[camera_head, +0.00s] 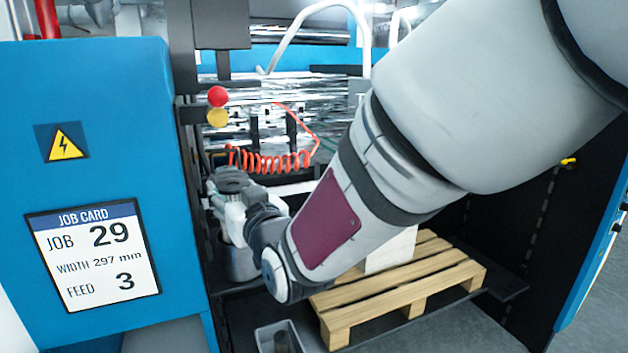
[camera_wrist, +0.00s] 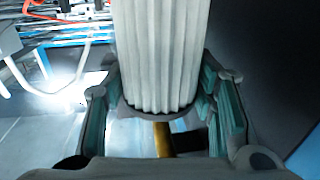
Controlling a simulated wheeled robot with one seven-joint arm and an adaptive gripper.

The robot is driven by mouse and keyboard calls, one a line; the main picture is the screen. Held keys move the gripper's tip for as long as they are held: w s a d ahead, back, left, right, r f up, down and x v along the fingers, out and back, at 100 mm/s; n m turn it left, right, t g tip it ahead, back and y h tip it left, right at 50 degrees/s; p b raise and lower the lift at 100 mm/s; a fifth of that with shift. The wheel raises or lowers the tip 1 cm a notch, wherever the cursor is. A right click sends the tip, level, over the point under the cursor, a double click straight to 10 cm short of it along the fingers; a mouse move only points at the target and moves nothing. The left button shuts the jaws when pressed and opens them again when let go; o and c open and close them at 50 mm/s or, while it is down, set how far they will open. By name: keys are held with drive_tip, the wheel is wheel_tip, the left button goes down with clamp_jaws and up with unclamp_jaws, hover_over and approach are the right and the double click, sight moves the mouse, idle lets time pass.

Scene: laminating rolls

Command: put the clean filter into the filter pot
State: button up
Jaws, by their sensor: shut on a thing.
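The clean filter (camera_wrist: 158,55) is a white pleated cylinder with a dark end cap, large in the wrist view. My gripper (camera_wrist: 160,100) has one finger on each side of it and is shut on it near the capped end. A grey cylindrical vessel (camera_head: 241,265), which looks like the filter pot, stands below my gripper. Its mouth is hidden, so I cannot tell whether the filter is inside.
A blue cabinet (camera_head: 95,180) with a job card stands at left. A coiled orange hose (camera_head: 268,160) hangs behind my gripper. A wooden pallet (camera_head: 400,285) lies at right, partly behind my arm. A grey bin (camera_head: 263,335) at the bottom holds a dark cylinder (camera_head: 282,342).

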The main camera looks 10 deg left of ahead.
drive_tip(key=shift+f, duration=0.3)
drive_tip(key=o, duration=1.4)
drive_tip(key=shift+c, duration=0.2)
drive_tip(key=shift+r+p, duration=1.05)
drive_tip(key=shift+r, duration=2.5)
